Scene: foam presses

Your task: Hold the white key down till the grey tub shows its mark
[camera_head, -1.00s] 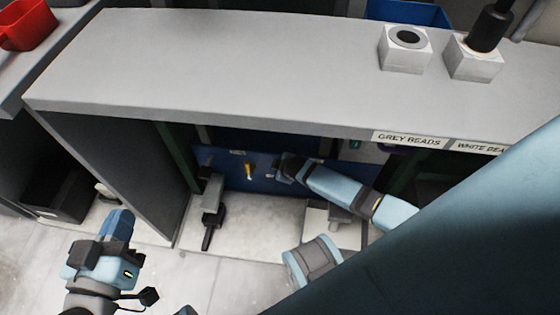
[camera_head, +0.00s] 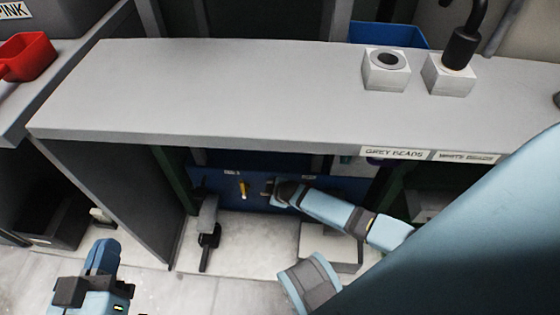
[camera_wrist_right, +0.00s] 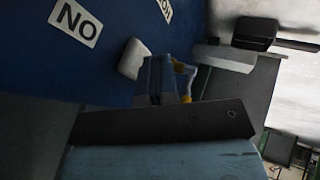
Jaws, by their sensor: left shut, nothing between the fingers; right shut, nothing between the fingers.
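A rounded white key (camera_wrist_right: 132,58) stands out from a blue panel (camera_wrist_right: 40,75) in the right wrist view. My right gripper (camera_wrist_right: 158,75) is shut and empty, its tips close beside the key; I cannot tell whether they touch it or whether it is pressed. In the head view my right gripper (camera_head: 271,191) is at the same panel (camera_head: 215,182), under the grey counter. My left gripper (camera_head: 102,255) is shut and empty, low on the left, away from the panel. I cannot make out a grey tub or its mark.
A yellow lever (camera_head: 243,190) is left of my right gripper on the panel. The grey counter (camera_head: 220,95) overhangs it, with grey and white bead labels (camera_head: 395,154) on its edge. A red bin (camera_head: 27,57) stands far left.

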